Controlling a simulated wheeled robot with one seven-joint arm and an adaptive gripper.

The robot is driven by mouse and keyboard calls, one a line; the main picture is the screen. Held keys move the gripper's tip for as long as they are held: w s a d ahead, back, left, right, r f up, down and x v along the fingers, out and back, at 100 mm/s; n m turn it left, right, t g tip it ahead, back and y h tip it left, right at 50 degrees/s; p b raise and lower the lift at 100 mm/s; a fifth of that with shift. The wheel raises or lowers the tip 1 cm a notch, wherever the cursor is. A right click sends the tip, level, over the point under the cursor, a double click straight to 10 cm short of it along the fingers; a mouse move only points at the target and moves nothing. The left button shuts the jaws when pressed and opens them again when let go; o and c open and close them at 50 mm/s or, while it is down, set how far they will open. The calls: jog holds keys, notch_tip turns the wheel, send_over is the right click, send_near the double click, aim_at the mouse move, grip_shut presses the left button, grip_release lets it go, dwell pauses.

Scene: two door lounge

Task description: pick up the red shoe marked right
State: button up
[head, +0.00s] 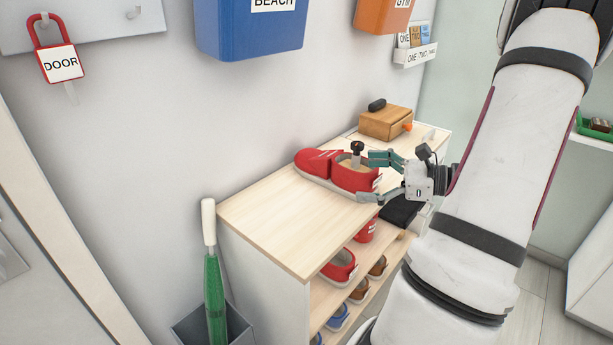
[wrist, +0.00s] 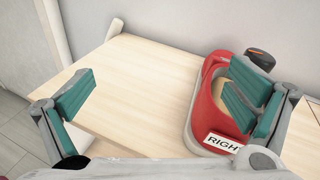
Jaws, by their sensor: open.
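A red shoe (head: 318,163) with a pale sole lies on top of the light wood cabinet (head: 270,225). In the wrist view, the red shoe (wrist: 204,105) sits at the right and its white label reads "RIGH", with the end covered. My gripper (head: 375,178) is open at the labelled end of the shoe. In the wrist view, the right finger of my gripper (wrist: 158,100) overlaps the shoe's opening and hides part of it. The left finger is well apart from the shoe, over bare wood. I cannot tell whether the right finger touches the shoe.
A black knob (head: 357,147) shows in or behind the shoe. A wooden box (head: 386,122) stands behind. Another red shoe (head: 340,266) and several other shoes are on the shelves below. A green umbrella (head: 214,295) stands at the left. The cabinet top's near-left part is clear.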

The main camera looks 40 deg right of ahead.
jog(key=s+d+f+m+t+h+b, duration=0.25)
jog(key=s+d+f+m+h, duration=0.3)
jog(key=d, duration=0.35)
send_near(359, 168)
jog(key=shift+t+y, duration=0.25)
jog(key=shift+t, duration=0.1)
jog(key=w, duration=0.3)
jog(key=w+f, duration=0.1)
jog(key=w, duration=0.1)
jog(key=shift+a+b, duration=0.25)
jog(key=shift+b, duration=0.05)
jog(key=w, duration=0.2)
jog(key=w+b, duration=0.1)
jog(key=w, duration=0.2)
jog(key=shift+f, duration=0.25)
jog(key=shift+r, duration=0.15)
jog(key=c, duration=1.6)
